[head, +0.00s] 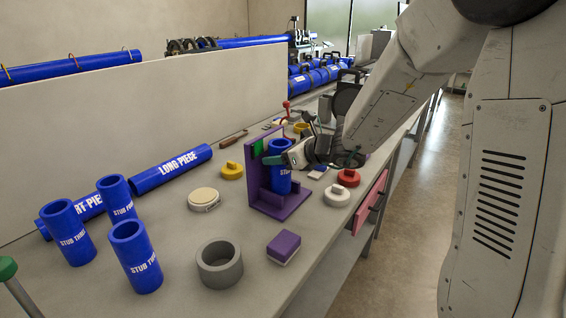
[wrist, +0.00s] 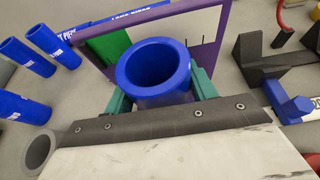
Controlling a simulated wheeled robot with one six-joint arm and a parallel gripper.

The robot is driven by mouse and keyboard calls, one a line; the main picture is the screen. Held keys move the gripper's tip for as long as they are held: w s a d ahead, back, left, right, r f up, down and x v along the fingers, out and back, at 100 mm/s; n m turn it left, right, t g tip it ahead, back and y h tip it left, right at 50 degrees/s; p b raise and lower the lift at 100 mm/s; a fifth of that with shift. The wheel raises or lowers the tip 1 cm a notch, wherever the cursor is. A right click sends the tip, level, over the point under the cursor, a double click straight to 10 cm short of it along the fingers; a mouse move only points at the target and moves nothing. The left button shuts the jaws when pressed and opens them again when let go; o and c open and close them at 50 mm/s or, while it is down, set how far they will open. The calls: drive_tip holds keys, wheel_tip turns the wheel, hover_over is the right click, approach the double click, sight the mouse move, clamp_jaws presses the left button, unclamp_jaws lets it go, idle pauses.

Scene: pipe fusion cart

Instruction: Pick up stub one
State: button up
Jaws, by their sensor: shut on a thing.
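A short blue pipe stub (head: 280,168) stands upright in a purple L-shaped holder (head: 262,150) in the head view. Its label is hidden, so I cannot read which stub it is. My gripper (head: 283,160) reaches it from the right, with teal fingers shut on its sides. In the wrist view the stub (wrist: 153,72) shows its open top end between the teal fingers, with the purple holder frame (wrist: 215,30) behind it. I cannot tell whether the stub's lower end is clear of the holder base.
Several labelled blue stubs (head: 135,256) stand at the front left. A grey ring (head: 219,264), a purple block (head: 284,247) and a white ring (head: 336,195) lie near the holder. A long blue pipe (head: 172,170) lies behind, by a low wall (head: 150,120).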

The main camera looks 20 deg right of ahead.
wheel_tip(320, 180, up, 26)
drive_tip(key=shift+f, duration=0.15)
